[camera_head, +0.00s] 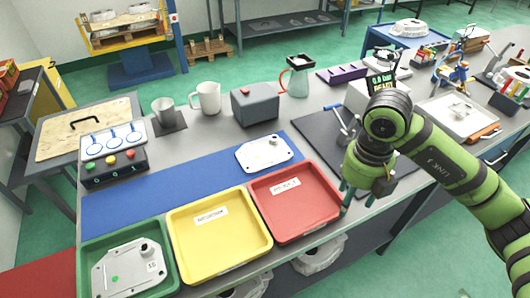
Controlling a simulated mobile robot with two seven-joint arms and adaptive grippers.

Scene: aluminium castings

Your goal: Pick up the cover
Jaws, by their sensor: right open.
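A flat silver cover (256,155) with a dark round hole lies on the blue mat (130,199), behind the red tray (327,206). A second, larger silver cover (112,272) with a green dot and a number label lies in the green tray (170,232) at the front left. My right gripper (357,207) points down beside the right edge of the red tray. It is open, with nothing seen between its fingers, and is apart from both covers. My left gripper is not in view.
An empty yellow tray (231,245) stands between the green and red trays. A grey box (255,104), a white pitcher (208,98) and a metal cup (163,111) stand behind the mat. A dark mat (313,127) with a metal tool lies near my right arm. The mat's middle is clear.

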